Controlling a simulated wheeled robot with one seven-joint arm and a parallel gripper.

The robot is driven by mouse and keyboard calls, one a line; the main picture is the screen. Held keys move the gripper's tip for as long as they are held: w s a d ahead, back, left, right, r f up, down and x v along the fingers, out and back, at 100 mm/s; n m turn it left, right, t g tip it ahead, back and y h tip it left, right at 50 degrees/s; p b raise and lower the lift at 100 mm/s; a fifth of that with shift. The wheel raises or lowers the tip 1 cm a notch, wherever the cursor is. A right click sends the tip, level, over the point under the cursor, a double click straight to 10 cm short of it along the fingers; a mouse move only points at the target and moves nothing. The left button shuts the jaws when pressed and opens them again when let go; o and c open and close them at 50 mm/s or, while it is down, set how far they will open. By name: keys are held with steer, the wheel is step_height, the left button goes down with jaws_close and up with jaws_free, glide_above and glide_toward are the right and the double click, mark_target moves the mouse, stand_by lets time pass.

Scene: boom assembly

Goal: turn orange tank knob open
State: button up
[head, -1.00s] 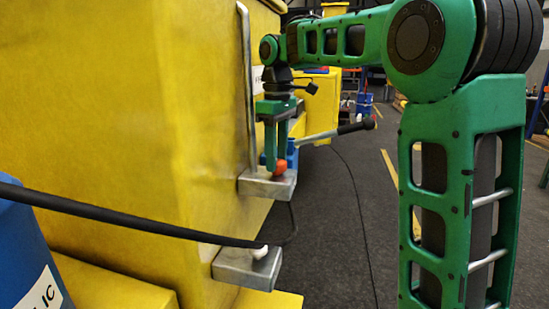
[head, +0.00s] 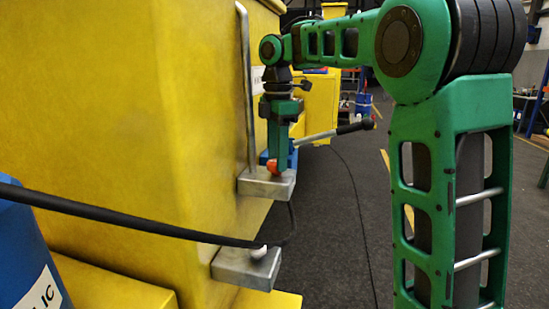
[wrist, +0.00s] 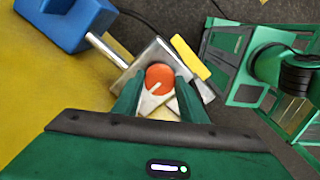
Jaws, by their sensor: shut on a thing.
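The orange tank knob (head: 273,168) sits on a grey metal bracket (head: 266,185) that sticks out from the yellow tank wall. In the wrist view the knob (wrist: 160,75) is round, with a pale pointer mark towards its lower left. My gripper (head: 276,158) points down from above the bracket. Its green fingers (wrist: 160,90) lie on both sides of the knob and are shut on it. In the head view the fingers line up one behind the other and partly hide the knob.
A blue block (head: 292,155) with a grey, black-ended lever (head: 335,132) stands just behind the knob. A metal pipe (head: 247,90) rises beside it. A lower bracket (head: 245,267) with a white fitting and black hose is nearer. The floor at right is open.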

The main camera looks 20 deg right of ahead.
steer(key=shift+w+r+n, duration=0.15)
steer(key=shift+w+n, duration=0.05)
steer(key=shift+n, duration=0.4)
steer(key=shift+n, duration=0.3)
steer(key=o, duration=1.1)
steer(key=shift+w, duration=0.1)
steer(key=shift+c, duration=0.2)
steer(key=shift+r, duration=1.15)
step_height(320, 180, up, 8)
